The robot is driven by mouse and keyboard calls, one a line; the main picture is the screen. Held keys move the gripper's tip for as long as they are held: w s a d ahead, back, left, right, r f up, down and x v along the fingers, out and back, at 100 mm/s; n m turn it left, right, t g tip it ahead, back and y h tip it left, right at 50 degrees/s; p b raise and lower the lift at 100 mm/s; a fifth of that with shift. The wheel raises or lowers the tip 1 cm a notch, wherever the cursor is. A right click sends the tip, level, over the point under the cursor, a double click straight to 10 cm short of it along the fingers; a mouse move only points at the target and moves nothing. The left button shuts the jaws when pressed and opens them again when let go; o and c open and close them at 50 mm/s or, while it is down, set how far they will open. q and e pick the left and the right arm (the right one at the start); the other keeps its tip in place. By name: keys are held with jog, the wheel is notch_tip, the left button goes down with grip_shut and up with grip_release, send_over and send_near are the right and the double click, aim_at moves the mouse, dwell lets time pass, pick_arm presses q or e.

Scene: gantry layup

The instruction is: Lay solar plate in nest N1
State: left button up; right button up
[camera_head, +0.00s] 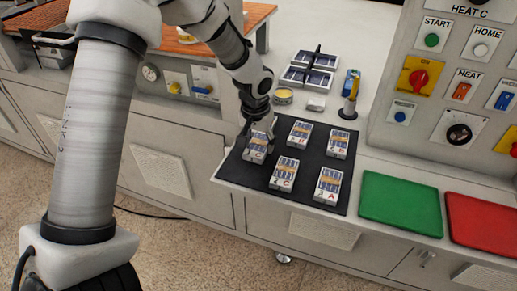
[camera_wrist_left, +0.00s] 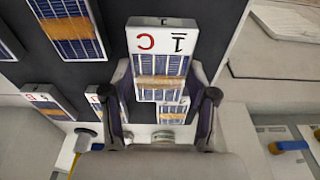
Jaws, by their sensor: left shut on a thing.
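My left gripper (camera_head: 262,130) is shut on a small white-framed solar plate (camera_head: 256,150) at the left of the black mat (camera_head: 322,196). In the left wrist view this solar plate (camera_wrist_left: 162,62), marked C and 1, sits between the two fingers (camera_wrist_left: 161,112). I cannot tell whether it touches the mat. Several similar plates lie on the mat: one at the back (camera_head: 299,134), one at the right (camera_head: 338,144), one in front marked C (camera_head: 283,174) and one marked A (camera_head: 328,186). No label reading N1 is legible. My right gripper is out of view.
Two dark-celled frames (camera_head: 306,78) stand behind the mat, near a yellow round tin (camera_head: 283,96) and a blue-yellow upright tool (camera_head: 350,94). A green pad (camera_head: 401,204) and red pad (camera_head: 482,224) lie right of the mat. A control panel (camera_head: 455,85) rises behind them.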

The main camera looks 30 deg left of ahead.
pick_arm(q)
jog(key=s+d, duration=0.1)
jog(key=s, duration=0.1)
jog(key=s+d+b, duration=0.1)
jog(key=s, duration=0.1)
jog(key=s+d+r+b, duration=0.1)
jog(key=s, duration=0.1)
jog(key=shift+s+d, duration=0.2)
jog(key=shift+d, duration=0.05)
jog(key=s+d+r, duration=0.1)
jog(key=s+d, duration=0.3)
jog(key=s, duration=0.3)
jog(key=shift+s+r+b, duration=0.15)
jog(key=shift+s+b, duration=0.2)
jog(key=shift+s, duration=0.05)
